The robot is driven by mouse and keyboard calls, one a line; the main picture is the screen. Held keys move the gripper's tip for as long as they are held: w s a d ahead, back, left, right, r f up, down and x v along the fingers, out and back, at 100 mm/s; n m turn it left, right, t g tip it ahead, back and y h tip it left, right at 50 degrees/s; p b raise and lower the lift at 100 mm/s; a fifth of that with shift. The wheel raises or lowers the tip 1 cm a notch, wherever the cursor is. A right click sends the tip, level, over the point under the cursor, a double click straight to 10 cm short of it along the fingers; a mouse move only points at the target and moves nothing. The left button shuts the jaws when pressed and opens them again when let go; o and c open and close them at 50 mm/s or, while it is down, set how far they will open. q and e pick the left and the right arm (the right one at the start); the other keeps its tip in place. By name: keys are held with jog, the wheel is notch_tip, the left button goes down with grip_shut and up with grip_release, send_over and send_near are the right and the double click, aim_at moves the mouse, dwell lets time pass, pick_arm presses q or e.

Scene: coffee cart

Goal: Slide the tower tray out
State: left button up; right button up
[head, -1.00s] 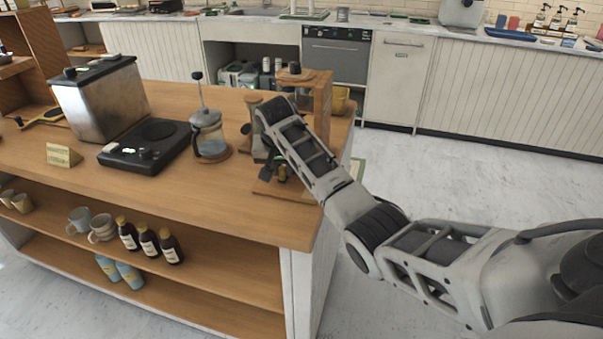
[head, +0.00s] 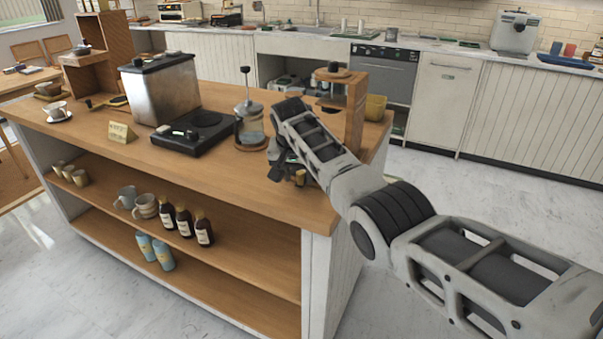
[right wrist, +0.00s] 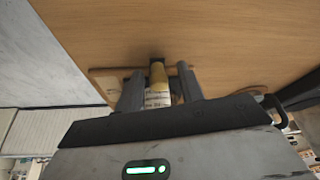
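The wooden tower (head: 355,115) stands at the right end of the cart, with a flat wooden top and an upright post. Its lower part and tray are mostly hidden behind my right arm in the head view. Gaps seem to show beside the knob. A thin wooden board edge (right wrist: 102,82) shows behind the fingers. My left gripper is out of view.
A French press (head: 249,125) stands left of the gripper, close to it. Further left are a black scale (head: 195,133), a steel box (head: 160,90) and a small sign (head: 122,132). The countertop's (head: 240,185) front strip is clear.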

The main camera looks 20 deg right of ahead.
jog(key=shift+d+r, duration=0.1)
jog(key=shift+r, duration=0.1)
jog(key=shift+r, duration=0.25)
jog(key=v, duration=1.5)
jog(key=shift+s, duration=0.2)
